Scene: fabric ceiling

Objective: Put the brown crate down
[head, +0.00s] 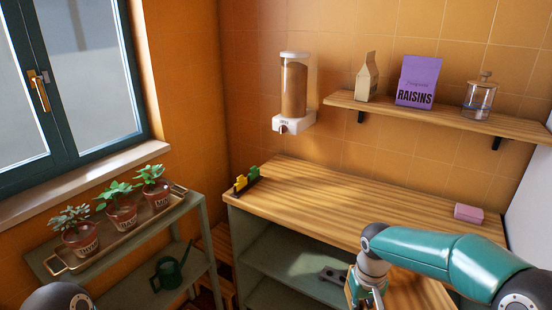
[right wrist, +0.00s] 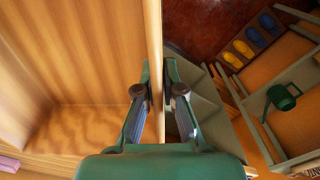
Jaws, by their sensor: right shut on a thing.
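The brown crate (right wrist: 80,60) fills the left half of the right wrist view, its light wood wall running up the middle. My right gripper (right wrist: 158,95) is shut on that wall, one finger on each side. In the head view the right gripper (head: 366,285) is at the bottom, in front of the counter, and a bit of the crate (head: 412,292) shows beside it under my arm. Most of the crate is hidden or out of frame there. I cannot tell whether its underside touches anything. My left gripper is not in view.
The wooden counter (head: 330,205) is mostly clear, with a pink block (head: 468,213) at its right end and yellow and green clips (head: 246,180) at its left corner. A plant shelf (head: 120,235) stands left, with a watering can (head: 171,272) below.

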